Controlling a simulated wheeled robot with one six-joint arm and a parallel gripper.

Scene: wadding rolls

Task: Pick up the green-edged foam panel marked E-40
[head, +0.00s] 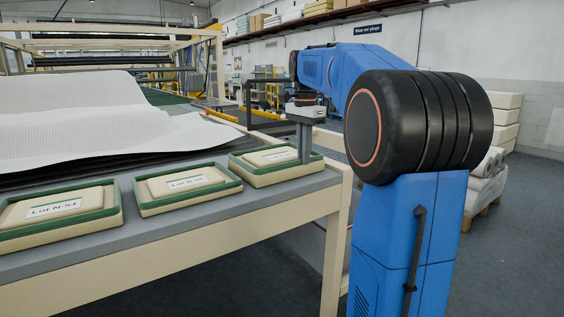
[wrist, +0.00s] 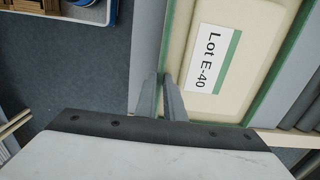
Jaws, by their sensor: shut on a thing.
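The green-edged foam panel marked E-40 (head: 272,177) is the rightmost of the panels on the table edge in the head view. In the wrist view the cream panel (wrist: 242,68) shows a white label reading "Lot E-40". My gripper (head: 305,152) points down at the panel's right end. In the wrist view its two fingers (wrist: 162,82) are on either side of the panel's green edge, shut on it. The panel appears to rest on the grey table edge.
Two similar panels, one marked N-54 (head: 60,217) and one with a hard-to-read label (head: 187,189), lie to the left on the table (head: 235,210). White wadding (head: 90,125) spreads behind them.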

